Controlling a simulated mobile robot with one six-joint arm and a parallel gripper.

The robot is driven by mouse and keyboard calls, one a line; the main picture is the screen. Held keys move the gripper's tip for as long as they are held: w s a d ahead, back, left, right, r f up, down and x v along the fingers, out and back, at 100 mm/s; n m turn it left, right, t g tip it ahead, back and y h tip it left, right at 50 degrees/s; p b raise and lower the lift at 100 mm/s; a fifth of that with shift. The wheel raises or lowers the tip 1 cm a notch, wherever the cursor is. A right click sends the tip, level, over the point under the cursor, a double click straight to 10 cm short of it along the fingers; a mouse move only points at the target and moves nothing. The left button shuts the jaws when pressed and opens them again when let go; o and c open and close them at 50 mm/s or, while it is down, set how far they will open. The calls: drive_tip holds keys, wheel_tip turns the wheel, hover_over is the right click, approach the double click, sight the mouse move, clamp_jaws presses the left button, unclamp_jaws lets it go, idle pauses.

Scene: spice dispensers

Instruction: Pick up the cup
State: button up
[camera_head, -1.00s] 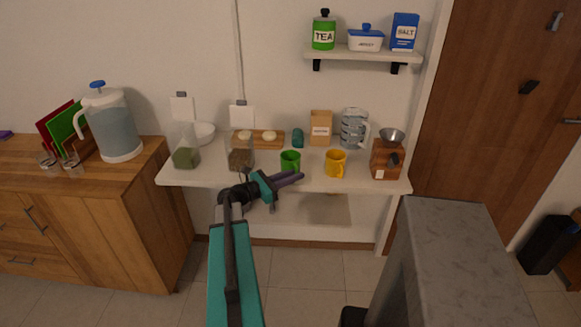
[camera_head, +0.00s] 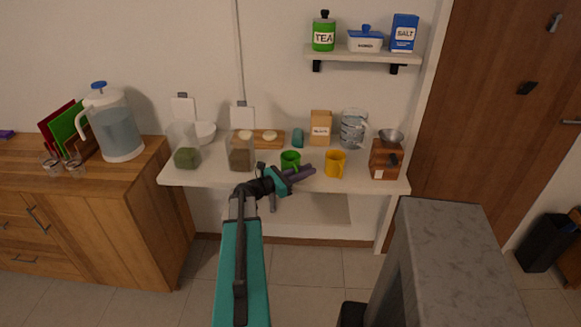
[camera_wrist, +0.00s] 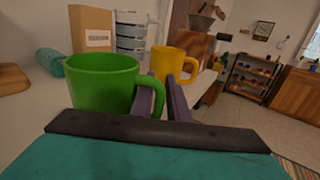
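A green cup (camera_head: 290,160) stands upright near the front edge of the white table. It fills the left of the wrist view (camera_wrist: 102,82), with its handle toward the fingers. My gripper (camera_head: 309,171) is just in front of this cup, its purple fingers pointing right with a gap between them. In the wrist view the fingers (camera_wrist: 163,82) overlap the green handle; I cannot tell whether the handle lies between them. A yellow cup (camera_head: 335,164) stands farther right, beyond the fingertips, and also shows in the wrist view (camera_wrist: 174,65).
The white table (camera_head: 210,176) also holds a wooden grinder (camera_head: 384,161) at the right, a paper bag (camera_head: 320,128) and a clear pitcher (camera_head: 352,127) behind the cups. A teal object (camera_head: 298,138) lies behind the green cup. Dispensers (camera_head: 241,152) stand to the left.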

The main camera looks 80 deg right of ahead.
drive_tip(key=shift+c, duration=0.5)
clamp_jaws()
drive_tip(key=shift+r, duration=0.2)
drive_tip(key=shift+r+b, duration=0.4)
drive_tip(key=shift+r, duration=0.4)
drive_tip(key=shift+r+b, duration=0.35)
drive_tip(key=shift+r, duration=0.5)
drive_tip(key=w+a+r, duration=0.1)
drive_tip(key=w+a, duration=0.1)
drive_tip(key=a, duration=0.9)
drive_tip(key=shift+w+r, duration=0.15)
drive_tip(key=shift+w, duration=0.05)
